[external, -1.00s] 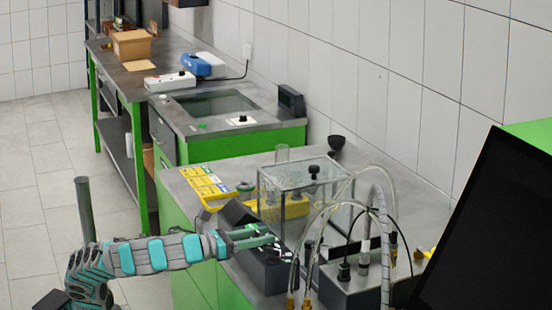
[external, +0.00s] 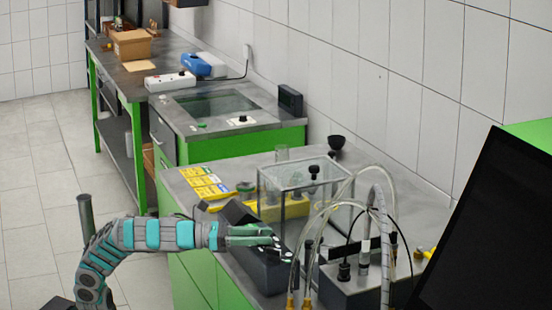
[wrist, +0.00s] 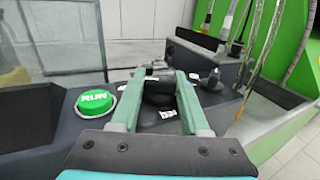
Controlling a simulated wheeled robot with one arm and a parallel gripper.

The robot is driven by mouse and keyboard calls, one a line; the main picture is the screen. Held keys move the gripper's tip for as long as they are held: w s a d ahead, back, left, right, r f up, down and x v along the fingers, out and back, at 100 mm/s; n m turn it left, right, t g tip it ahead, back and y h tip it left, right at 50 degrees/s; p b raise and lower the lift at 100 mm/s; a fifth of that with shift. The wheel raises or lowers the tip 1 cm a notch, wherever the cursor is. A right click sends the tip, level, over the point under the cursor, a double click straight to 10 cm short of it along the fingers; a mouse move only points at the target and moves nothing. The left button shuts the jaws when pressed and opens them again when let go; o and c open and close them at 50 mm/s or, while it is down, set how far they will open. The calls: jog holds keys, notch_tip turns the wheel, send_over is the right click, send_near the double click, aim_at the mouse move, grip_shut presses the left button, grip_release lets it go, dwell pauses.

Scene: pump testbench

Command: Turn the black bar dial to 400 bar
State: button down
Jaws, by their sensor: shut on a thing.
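A black dial (wrist: 159,94) stands on the dark control panel (wrist: 62,136), with small white markings around it. My gripper (wrist: 160,78) has its green fingers on either side of this dial and is shut on it. The fingers hide part of the dial's scale, and its setting cannot be read. A second black knob (wrist: 212,79) is to the right of the fingers, apart from them. In the external view my gripper (external: 274,238) reaches over the dark control box (external: 264,272), and the dial is too small to make out.
A round green RUN button (wrist: 95,101) is left of the gripper. A glass box (external: 300,190) stands behind the panel. Clear hoses (external: 345,205) and a fittings block (external: 350,286) are close on the right. A dark screen (external: 490,240) fills the right foreground.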

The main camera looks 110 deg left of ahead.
jog(key=shift+m+t+h, duration=0.3)
jog(key=shift+m+h, duration=0.3)
jog(key=shift+h, duration=0.3)
jog(key=shift+c, duration=2)
grip_release()
jog(key=shift+s+d, duration=0.25)
jog(key=shift+s, duration=0.35)
jog(key=v, duration=0.6)
jog(key=shift+s+b, duration=0.3)
jog(key=shift+b, duration=0.15)
jog(key=shift+r, duration=0.1)
